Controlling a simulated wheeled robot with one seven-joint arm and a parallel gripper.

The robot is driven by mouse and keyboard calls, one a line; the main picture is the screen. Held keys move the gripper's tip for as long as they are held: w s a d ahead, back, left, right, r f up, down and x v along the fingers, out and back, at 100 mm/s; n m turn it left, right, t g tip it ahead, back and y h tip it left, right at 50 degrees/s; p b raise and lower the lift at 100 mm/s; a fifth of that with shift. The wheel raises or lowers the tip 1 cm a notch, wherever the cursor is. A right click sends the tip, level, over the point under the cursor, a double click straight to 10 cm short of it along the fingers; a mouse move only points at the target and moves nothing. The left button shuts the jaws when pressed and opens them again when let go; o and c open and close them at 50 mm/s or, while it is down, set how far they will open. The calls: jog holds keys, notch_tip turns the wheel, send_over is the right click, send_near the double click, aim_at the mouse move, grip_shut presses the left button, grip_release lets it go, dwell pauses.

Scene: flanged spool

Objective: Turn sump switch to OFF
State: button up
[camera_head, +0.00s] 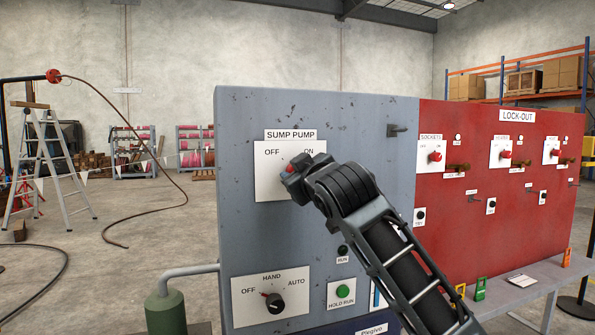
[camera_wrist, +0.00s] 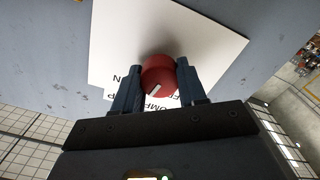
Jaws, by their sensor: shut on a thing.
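The sump pump switch is a round red knob (camera_wrist: 158,72) on a white plate (camera_head: 268,183) headed SUMP PUMP, with OFF at left and ON at right. The plate is on the grey panel face. My gripper (camera_head: 291,172) is at the knob, and only a bit of red shows past it in the head view. In the wrist view, the jaws (camera_wrist: 157,83) are shut on the knob, one finger on each side. A white mark on the knob points down and slightly left there, towards the partly hidden lettering. I cannot tell exactly which position it marks.
Below on the grey panel (camera_head: 240,230) are a black HAND/OFF/AUTO selector (camera_head: 273,302) and a green HOLD RUN button (camera_head: 343,292). A small handle (camera_head: 397,130) sticks out at upper right. The red LOCK-OUT panel (camera_head: 470,230) adjoins at right. A green cylinder (camera_head: 166,312) stands at lower left.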

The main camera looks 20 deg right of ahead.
jog(key=n, duration=0.5)
jog(key=shift+n+p, duration=0.3)
jog(key=shift+p, duration=0.1)
jog(key=n, duration=0.4)
jog(key=shift+a+n+p, duration=0.15)
jog(key=shift+n+p, duration=0.15)
jog(key=shift+n, duration=0.1)
jog(key=o, duration=1.1)
jog(key=shift+c, duration=0.2)
jog(key=s+b, duration=0.1)
jog(key=s, duration=0.7)
jog(key=shift+b, duration=0.3)
jog(key=shift+f, duration=0.1)
